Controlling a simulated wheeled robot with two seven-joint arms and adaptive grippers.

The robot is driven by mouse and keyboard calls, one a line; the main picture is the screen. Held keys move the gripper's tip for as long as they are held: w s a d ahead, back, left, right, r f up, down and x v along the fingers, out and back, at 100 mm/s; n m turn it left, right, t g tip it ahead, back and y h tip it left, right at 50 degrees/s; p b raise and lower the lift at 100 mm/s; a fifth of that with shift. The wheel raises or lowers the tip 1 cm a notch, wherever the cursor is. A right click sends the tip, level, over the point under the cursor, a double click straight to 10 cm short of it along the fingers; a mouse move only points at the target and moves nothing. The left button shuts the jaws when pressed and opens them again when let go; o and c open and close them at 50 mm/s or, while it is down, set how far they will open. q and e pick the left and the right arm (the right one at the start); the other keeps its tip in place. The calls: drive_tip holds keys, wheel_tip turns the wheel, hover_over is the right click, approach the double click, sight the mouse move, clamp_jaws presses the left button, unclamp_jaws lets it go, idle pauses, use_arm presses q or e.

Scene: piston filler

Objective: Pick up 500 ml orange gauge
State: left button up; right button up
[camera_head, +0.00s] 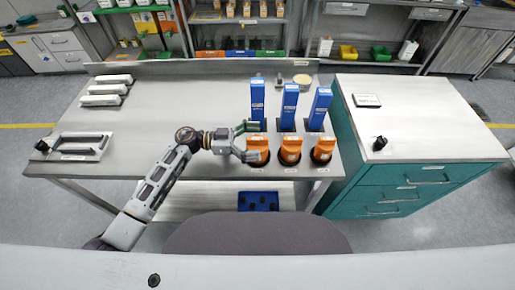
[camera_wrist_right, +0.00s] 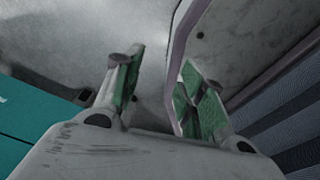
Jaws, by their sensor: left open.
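Three orange gauges stand in a row near the front right of the steel table: a left one (camera_head: 258,148), a middle one (camera_head: 290,150) and a right one (camera_head: 323,149). Their labels are too small to read, so I cannot tell which is 500 ml. My left gripper (camera_head: 252,141) is open, its fingers pointing right, beside the left orange gauge. One finger lies behind the gauge's top and the other overlaps its left side; contact cannot be told. My right gripper (camera_wrist_right: 158,78) shows only in the right wrist view, with its fingers apart and nothing between them.
Three tall blue gauges (camera_head: 290,107) stand just behind the orange ones. White bars (camera_head: 103,90) and a framed tray (camera_head: 82,146) lie at the table's left. A teal drawer cabinet (camera_head: 405,186) adjoins the right side. The table's middle (camera_head: 185,105) is clear.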

use_arm(q)
drive_tip(key=shift+d, duration=0.3)
drive_tip(key=c, duration=1.3)
use_arm(e)
drive_tip(key=shift+s+a, duration=0.1)
drive_tip(key=shift+s, duration=0.1)
use_arm(q)
drive_tip(key=shift+o, duration=0.2)
drive_tip(key=shift+r, duration=0.1)
wheel_tip(320, 180, up, 8)
drive_tip(key=shift+r, duration=0.95)
use_arm(e)
drive_tip(key=shift+s+a+r, duration=0.25)
drive_tip(key=shift+s, duration=0.1)
